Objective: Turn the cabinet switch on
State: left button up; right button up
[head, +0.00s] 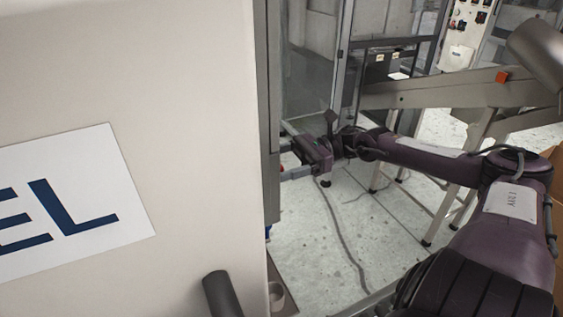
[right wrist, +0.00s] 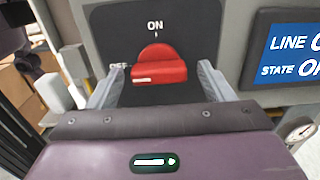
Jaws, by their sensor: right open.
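The red switch knob (right wrist: 160,65) sits on a dark plate (right wrist: 205,30) in the right wrist view. "ON" is printed above it and "OFF" to its left, partly covered. The knob's bar lies level, with a white mark at its left end, on the OFF side. My right gripper (right wrist: 158,88) is open, one grey finger on each side of the knob; whether they touch it I cannot tell. In the head view my right gripper (head: 288,158) reaches the cabinet's edge (head: 267,110), and the switch is hidden. My left gripper is not in view.
A blue display (right wrist: 292,52) reading "LINE" and "STATE", cut off, is right of the switch plate. A gauge (right wrist: 300,133) shows below it. A large pale panel (head: 140,80) fills the head view's left. A sloped conveyor frame (head: 450,92) stands behind my right arm.

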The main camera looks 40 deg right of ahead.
jog(key=shift+c, duration=0.6)
jog(key=c, duration=0.9)
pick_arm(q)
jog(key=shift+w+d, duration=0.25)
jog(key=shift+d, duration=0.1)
pick_arm(e)
jog(key=shift+o, duration=0.2)
